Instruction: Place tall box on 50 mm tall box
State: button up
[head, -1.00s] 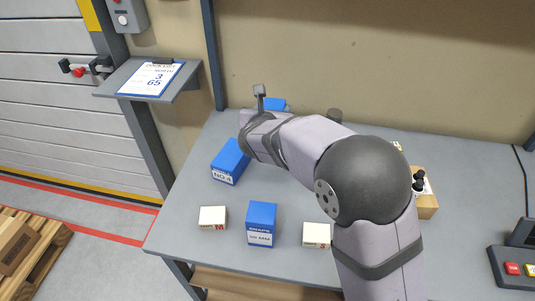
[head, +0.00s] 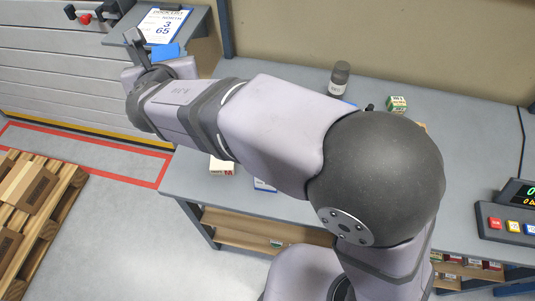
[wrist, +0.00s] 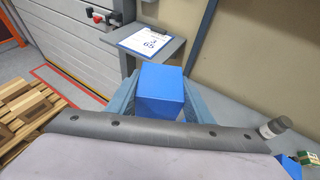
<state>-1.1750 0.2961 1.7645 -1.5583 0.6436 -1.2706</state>
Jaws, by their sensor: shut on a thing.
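My gripper (wrist: 161,104) is shut on a plain blue box (wrist: 161,88), with one finger on each side of it in the wrist view. In the head view my gripper (head: 147,62) holds this box (head: 166,52) up in the air at the far left, in front of the clipboard shelf. Only a small labelled corner of a blue box (head: 264,184) shows below my arm at the table's front; most of it is hidden. I cannot read its height there. Another blue piece (head: 350,102) shows just above my arm, and also low right in the wrist view (wrist: 290,166).
A small white box (head: 222,166) stands at the table's front left. A dark bottle (head: 339,80) and a green box (head: 397,104) stand at the back. A clipboard (head: 160,24) lies on the wall shelf. My arm covers much of the table (head: 450,130).

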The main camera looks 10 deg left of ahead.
jog(key=s+r+p, duration=0.1)
jog(key=s+r, duration=0.1)
jog(key=s, duration=0.3)
jog(key=s+d+f+m+h, duration=0.1)
jog(key=d+m+h, duration=0.45)
jog(key=d, duration=0.65)
jog(key=s+d+f+m+h, duration=0.15)
jog(key=d+m+h, duration=0.4)
jog(key=d, duration=0.65)
notch_tip(320, 180, down, 10)
jog(key=n+p, duration=0.1)
jog(key=shift+w+f+t, duration=0.15)
jog(key=shift+t, duration=0.15)
jog(key=shift+a, duration=0.1)
jog(key=o, duration=1.4)
jog(key=shift+f, duration=0.15)
